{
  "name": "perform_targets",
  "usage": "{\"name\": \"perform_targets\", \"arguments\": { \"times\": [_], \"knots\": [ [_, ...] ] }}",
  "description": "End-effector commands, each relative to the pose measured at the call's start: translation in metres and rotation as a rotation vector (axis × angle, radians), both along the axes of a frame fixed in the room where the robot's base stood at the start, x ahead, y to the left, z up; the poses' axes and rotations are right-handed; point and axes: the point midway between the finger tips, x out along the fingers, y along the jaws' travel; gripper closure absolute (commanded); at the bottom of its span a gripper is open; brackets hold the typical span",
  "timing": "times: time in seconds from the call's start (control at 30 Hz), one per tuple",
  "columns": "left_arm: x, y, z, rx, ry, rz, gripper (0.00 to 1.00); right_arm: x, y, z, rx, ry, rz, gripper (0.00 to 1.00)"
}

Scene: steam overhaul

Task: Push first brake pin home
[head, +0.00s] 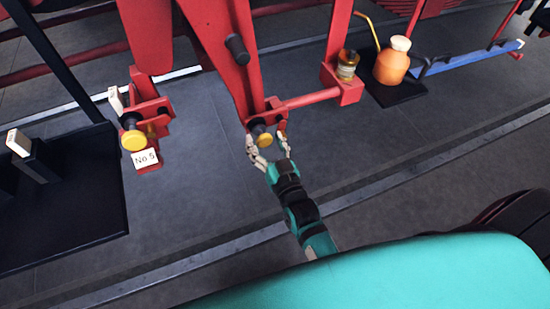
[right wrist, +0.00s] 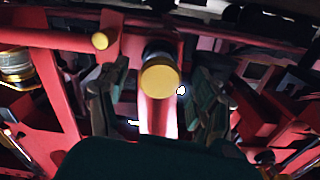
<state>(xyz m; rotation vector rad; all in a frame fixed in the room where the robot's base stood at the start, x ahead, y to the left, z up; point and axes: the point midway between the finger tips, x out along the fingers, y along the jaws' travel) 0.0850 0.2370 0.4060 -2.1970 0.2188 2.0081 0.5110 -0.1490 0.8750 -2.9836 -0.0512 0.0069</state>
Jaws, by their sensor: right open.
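A pin with a dark collar and a round yellow end (head: 264,139) sits at the lower end of a red hanging arm (head: 228,65) in the head view. Its yellow face (right wrist: 160,81) is near the middle of the right wrist view, seen end-on. My right gripper (head: 267,147) is open, with one finger on each side of this pin; I cannot tell whether they touch it. A second yellow-ended pin (head: 133,140) is in the red bracket at the left, above a "No 5" tag (head: 146,159). My left gripper is not in view.
A red bar (head: 310,98) runs right to a block with a brass-and-glass cup (head: 347,65). An orange jar (head: 391,65) stands on a dark tray beyond. A black stand (head: 75,190) is at the left. The grey floor (head: 400,150) at the right is clear.

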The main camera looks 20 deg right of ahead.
Motion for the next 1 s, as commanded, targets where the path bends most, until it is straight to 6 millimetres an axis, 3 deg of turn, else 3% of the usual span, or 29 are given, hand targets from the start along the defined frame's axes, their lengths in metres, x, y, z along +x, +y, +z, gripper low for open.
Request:
{"name": "perform_targets", "arguments": {
  "times": [0.2,0.4,0.6,0.83,1.0],
  "knots": [
    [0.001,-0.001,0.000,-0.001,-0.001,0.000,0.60,-0.050,-0.002,-0.001,-0.001,0.004,0.000,0.35],
    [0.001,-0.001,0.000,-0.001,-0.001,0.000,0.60,-0.084,-0.003,-0.001,-0.001,0.004,0.001,0.35],
    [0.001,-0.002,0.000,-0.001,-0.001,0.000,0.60,-0.097,-0.003,0.000,-0.001,0.000,0.000,0.35],
    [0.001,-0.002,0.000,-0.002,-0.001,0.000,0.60,-0.098,-0.003,0.000,-0.001,0.000,0.000,0.35],
    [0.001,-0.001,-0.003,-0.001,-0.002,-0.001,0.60,-0.100,-0.007,-0.001,-0.060,-0.009,0.006,0.55]
  ]
}}
